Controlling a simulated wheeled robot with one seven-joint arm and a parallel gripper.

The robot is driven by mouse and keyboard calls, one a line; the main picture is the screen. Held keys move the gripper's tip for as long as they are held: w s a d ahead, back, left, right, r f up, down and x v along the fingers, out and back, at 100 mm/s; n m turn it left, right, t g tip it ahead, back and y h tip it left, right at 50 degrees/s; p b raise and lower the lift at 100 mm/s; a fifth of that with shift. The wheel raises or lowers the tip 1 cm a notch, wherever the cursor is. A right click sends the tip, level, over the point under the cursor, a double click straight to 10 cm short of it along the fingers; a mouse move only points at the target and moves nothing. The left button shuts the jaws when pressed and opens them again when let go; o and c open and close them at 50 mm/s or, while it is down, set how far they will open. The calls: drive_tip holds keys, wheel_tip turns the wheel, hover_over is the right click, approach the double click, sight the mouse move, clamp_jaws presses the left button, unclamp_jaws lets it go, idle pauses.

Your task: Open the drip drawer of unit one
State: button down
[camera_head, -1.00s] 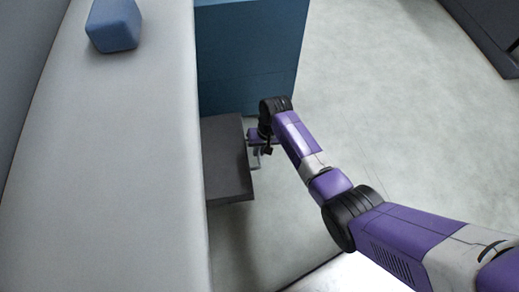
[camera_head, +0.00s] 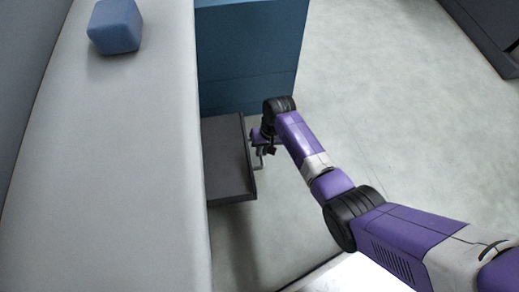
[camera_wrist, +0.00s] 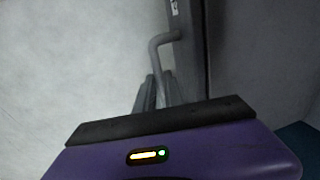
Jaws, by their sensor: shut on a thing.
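The drip drawer (camera_head: 228,160) is a dark grey, shallow box that sticks out to the right from under the pale counter. Its front panel (camera_wrist: 188,50) fills a narrow strip in the wrist view, with a small white mark near the top. A bent grey bar handle (camera_wrist: 154,50) stands out from that panel. My gripper (camera_head: 259,160) is at the front of the drawer, shut on the handle. The gripper's fingers (camera_wrist: 153,93) also show in the wrist view around the handle's lower part, which they partly hide. The drawer's inner end is hidden under the counter.
The long pale counter (camera_head: 105,170) runs along the left, with a blue block (camera_head: 115,27) on it. A blue cabinet (camera_head: 250,60) stands just beyond the drawer. Grey floor (camera_head: 400,110) is open to the right. A dark object (camera_head: 485,30) stands at top right.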

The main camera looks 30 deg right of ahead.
drive_tip(key=s+d+p, duration=0.1)
drive_tip(key=s+d, duration=0.1)
drive_tip(key=d, duration=0.5)
drive_tip(key=s+d+p, duration=0.2)
drive_tip(key=d, duration=0.5)
drive_tip(key=shift+s+d, duration=0.2)
drive_tip(key=shift+s, duration=0.2)
drive_tip(key=c, duration=1.5)
unclamp_jaws()
drive_tip(key=shift+o, duration=0.2)
wheel_tip(320, 180, up, 8)
drive_tip(key=d+p, duration=0.1)
drive_tip(key=p, duration=0.4)
drive_tip(key=shift+s+d+f, duration=0.2)
drive_tip(key=shift+w, duration=0.1)
